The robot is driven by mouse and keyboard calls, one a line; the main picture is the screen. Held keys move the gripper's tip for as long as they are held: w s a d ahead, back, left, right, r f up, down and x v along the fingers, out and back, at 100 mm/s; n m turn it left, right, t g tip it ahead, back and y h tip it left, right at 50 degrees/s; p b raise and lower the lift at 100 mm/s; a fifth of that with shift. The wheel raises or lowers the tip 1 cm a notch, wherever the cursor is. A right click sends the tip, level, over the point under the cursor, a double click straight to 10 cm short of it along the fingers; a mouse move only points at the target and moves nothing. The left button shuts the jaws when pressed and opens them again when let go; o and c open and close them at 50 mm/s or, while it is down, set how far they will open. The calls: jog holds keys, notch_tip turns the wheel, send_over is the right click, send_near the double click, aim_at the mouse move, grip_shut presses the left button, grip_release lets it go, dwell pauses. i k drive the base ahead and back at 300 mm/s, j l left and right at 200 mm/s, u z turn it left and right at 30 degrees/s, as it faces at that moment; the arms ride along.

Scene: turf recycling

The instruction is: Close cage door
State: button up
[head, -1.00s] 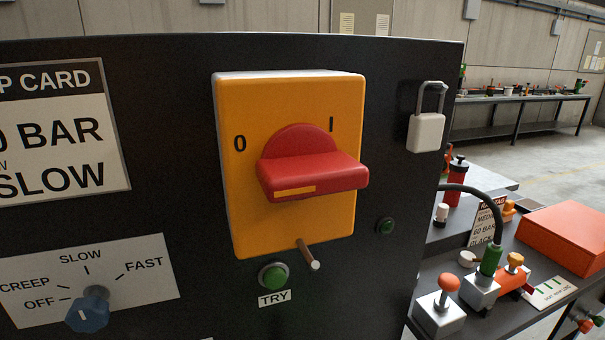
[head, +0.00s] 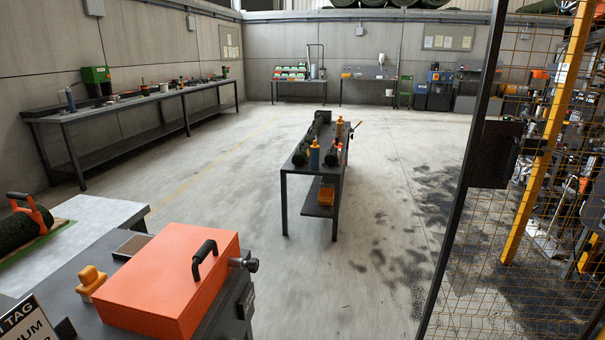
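Part of a wire-mesh cage (head: 480,275) fills the right side of the head view. A dark upright post (head: 457,215) leans across its left edge, with a black box (head: 494,154) like a lock or latch fixed to it. A yellow upright (head: 540,150) stands behind the mesh. I cannot tell whether the dark-framed mesh is the cage door itself or a fixed panel, or how far any door is open. My gripper is not in view.
An orange case (head: 165,280) with a black handle sits on a dark bench at the lower left. A narrow table (head: 310,175) with bottles stands mid-floor. A long bench (head: 120,110) lines the left wall. Open concrete floor (head: 385,225) lies between the table and the mesh.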

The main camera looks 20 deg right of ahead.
aim_at(492, 165)
jog(key=i+l+z, duration=0.1)
jog(key=z, duration=1.45)
